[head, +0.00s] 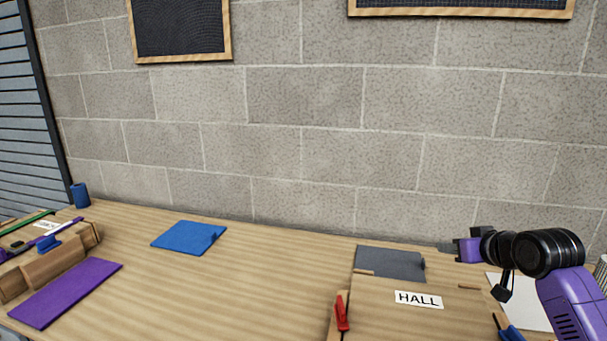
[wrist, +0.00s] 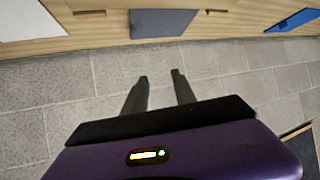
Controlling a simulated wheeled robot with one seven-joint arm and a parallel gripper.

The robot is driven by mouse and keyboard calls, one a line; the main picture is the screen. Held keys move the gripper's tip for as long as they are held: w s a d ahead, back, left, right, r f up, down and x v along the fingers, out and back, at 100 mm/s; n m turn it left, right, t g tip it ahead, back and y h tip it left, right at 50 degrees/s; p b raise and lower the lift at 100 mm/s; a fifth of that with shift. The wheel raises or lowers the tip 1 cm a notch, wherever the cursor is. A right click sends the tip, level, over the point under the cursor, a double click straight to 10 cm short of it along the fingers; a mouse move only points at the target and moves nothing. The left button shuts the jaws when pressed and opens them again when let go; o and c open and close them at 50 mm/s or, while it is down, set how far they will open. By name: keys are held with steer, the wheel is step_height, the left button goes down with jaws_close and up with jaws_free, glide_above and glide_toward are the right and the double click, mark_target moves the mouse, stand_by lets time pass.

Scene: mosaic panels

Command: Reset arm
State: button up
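My gripper (wrist: 160,92) shows in the wrist view with its two dark fingers apart and nothing between them. It points toward the block wall, with the table edge at the top of that picture. In the head view my purple and black arm reaches in from the right, and my gripper (head: 458,250) is above the right end of the table, near the wall. Its fingertips are too small there to make out. No object is in contact with the fingers in the wrist view.
The wooden table (head: 270,275) holds a blue panel (head: 188,237), a purple panel (head: 66,292), a grey panel (head: 388,262) by a "HALL" label (head: 419,299), a red clamp (head: 342,312) and a blue cylinder (head: 80,195). The table's middle is clear. The block wall (head: 300,100) stands behind.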

steer(key=s+a+f+m+t+h, duration=0.1)
steer(key=s+a+f+m+t, duration=0.2)
steer(key=s+a, duration=0.35)
steer(key=s+a+f+m+t, duration=0.1)
steer(key=s+a+f+t, duration=0.1)
steer(key=s+a+t, duration=0.35)
steer(key=s+a+f+n+g+b, duration=0.1)
steer(key=s+f, duration=0.2)
steer(key=s, duration=1.2)
steer(key=s+a+f+n+g+b, duration=0.1)
steer(key=s+a+f+g, duration=0.1)
steer(key=s, duration=1.3)
steer(key=s+a+f+n+g+b, duration=0.1)
steer(key=s+f, duration=0.3)
steer(key=s, duration=1.1)
steer(key=shift+a+f+g, duration=0.35)
steer(key=shift+a+g, duration=0.2)
steer(key=shift+a, duration=0.2)
